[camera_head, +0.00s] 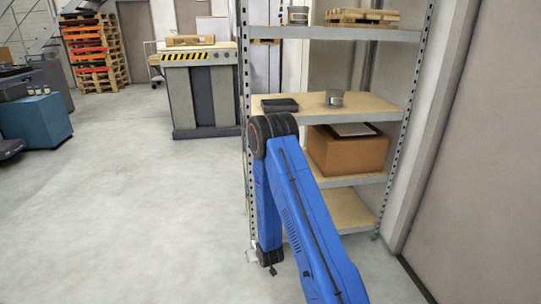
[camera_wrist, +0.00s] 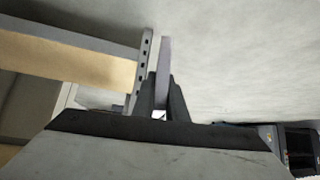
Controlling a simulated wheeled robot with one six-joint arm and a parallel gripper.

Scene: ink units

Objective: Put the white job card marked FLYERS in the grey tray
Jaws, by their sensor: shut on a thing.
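My gripper (camera_wrist: 161,98) shows in the wrist view as two dark fingers, shut on a thin, pale, flat card (camera_wrist: 165,58) seen edge-on. No lettering on it can be read, so I cannot tell whether it is marked FLYERS. I cannot pick out a grey tray for certain; a dark, flat, tray-like thing (camera_head: 280,105) lies on the rack's middle shelf.
The metal rack's middle shelf (camera_head: 372,108) also holds a grey tin (camera_head: 334,98). A cardboard box (camera_head: 346,155) stands below it. A striped grey counter (camera_head: 201,95) is behind, a blue cabinet (camera_head: 37,120) at left. The floor (camera_head: 110,210) at left is clear.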

